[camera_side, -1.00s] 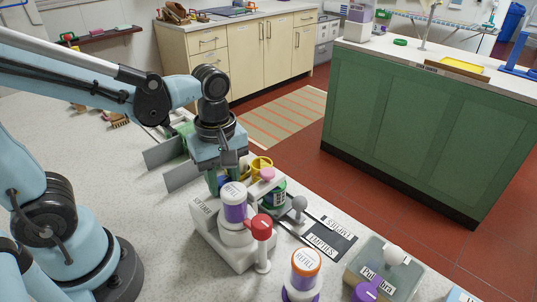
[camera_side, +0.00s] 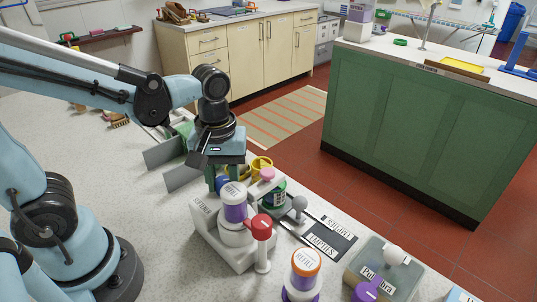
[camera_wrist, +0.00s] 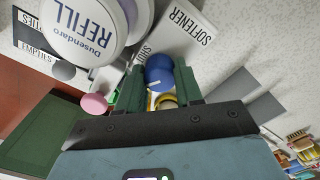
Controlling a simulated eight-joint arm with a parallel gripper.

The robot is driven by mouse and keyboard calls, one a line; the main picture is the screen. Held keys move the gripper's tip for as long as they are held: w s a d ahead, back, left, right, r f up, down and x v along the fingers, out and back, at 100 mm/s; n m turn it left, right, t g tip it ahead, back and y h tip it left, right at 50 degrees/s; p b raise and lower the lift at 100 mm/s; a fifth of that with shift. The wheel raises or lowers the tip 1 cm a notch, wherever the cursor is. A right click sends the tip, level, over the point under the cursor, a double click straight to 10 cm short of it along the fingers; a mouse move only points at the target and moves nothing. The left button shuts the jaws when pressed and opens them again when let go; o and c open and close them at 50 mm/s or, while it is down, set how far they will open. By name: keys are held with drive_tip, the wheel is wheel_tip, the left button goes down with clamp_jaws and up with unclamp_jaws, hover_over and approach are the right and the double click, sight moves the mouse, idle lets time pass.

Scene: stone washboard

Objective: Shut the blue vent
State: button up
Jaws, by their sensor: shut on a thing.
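The blue vent shows as a round blue knob with a white mark (camera_wrist: 160,72) in the wrist view. It sits between the two green fingers of my gripper (camera_wrist: 160,86), which is shut on it. In the side view a bit of the blue vent (camera_side: 223,184) shows below my gripper (camera_side: 224,181), behind the white softener dispenser (camera_side: 208,226). The lower part of the vent is hidden by the fingers and the dispenser.
A purple and white refill bottle (camera_side: 234,205) and a red-topped post (camera_side: 262,228) stand close in front. A pink knob (camera_side: 267,174), yellow ring (camera_side: 262,163) and grey ball lever (camera_side: 299,204) are to the right. Grey upright plates (camera_side: 165,152) stand at the left.

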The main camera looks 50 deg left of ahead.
sight(223, 180)
drive_tip(key=m, duration=0.5)
drive_tip(key=shift+m, duration=0.3)
drive_tip(key=m, duration=0.6)
idle(0.4)
drive_tip(key=o, duration=1)
drive_tip(key=shift+o, duration=0.2)
drive_tip(key=shift+r, duration=0.15)
wheel_tip(223, 180, up, 12)
